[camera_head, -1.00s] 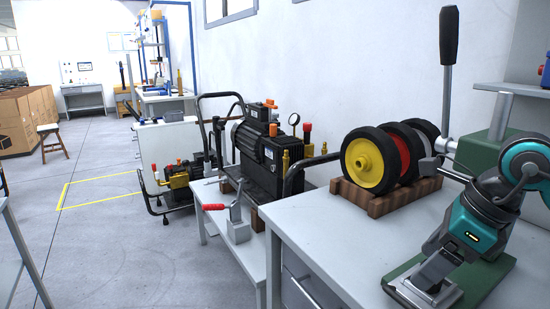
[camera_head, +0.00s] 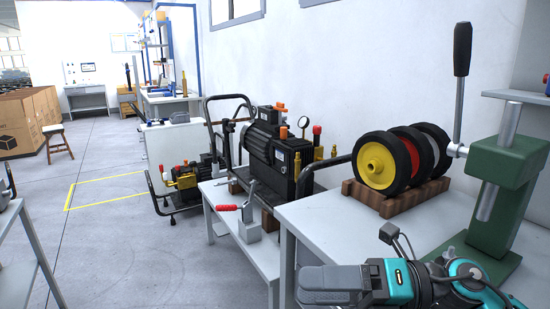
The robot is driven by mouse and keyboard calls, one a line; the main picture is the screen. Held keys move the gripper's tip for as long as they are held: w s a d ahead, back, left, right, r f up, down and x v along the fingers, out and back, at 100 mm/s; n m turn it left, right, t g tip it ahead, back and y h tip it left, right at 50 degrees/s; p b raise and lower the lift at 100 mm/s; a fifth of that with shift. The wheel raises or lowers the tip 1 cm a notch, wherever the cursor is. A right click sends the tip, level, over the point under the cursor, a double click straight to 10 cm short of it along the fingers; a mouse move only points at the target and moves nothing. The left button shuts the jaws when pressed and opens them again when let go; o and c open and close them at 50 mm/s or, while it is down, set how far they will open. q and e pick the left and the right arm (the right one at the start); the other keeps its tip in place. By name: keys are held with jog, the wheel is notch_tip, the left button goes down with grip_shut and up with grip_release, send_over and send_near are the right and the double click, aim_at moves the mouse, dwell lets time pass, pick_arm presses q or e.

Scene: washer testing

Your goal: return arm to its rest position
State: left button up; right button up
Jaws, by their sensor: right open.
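My right arm, teal and grey, comes in at the bottom right. Its right gripper (camera_head: 312,284) points left at the front edge of the grey workbench (camera_head: 335,222), low in the picture. The gripper is open, and I see nothing held in it. It is apart from the green press (camera_head: 510,165), which stands on the bench at the right with its black lever (camera_head: 462,50) upright. My left gripper is not in view.
Yellow, red and grey wheels (camera_head: 376,165) stand in a wooden rack (camera_head: 393,204) on the bench. A black pump (camera_head: 262,155) and a red-handled clamp (camera_head: 248,215) sit on a lower table to the left. Open floor (camera_head: 130,250) lies further left.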

jog(key=w+d+f+m+t+h+p, duration=0.15)
jog(key=d+f+m+t+h, duration=0.3)
jog(key=m+t, duration=0.65)
jog(key=w+d+f+m+t+h+p, duration=0.1)
jog(key=w+d+f+m+t+h, duration=0.3)
jog(key=m, duration=1.3)
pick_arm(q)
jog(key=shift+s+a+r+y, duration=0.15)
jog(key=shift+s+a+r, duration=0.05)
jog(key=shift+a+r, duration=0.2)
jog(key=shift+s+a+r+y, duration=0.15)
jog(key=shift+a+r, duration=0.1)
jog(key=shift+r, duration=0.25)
pick_arm(e)
jog(key=s+d+f+m+g+h, duration=0.1)
jog(key=s+f+m, duration=0.4)
jog(key=f, duration=0.5)
jog(key=s+d+f+m+g+h, duration=0.2)
jog(key=s+f+m+g+h, duration=0.2)
jog(key=s+f, duration=0.5)
jog(key=shift+f+m+h, duration=0.8)
jog(key=shift+h, duration=0.35)
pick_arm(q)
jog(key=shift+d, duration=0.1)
pick_arm(e)
jog(key=shift+d, duration=0.1)
jog(key=shift+c, duration=0.2)
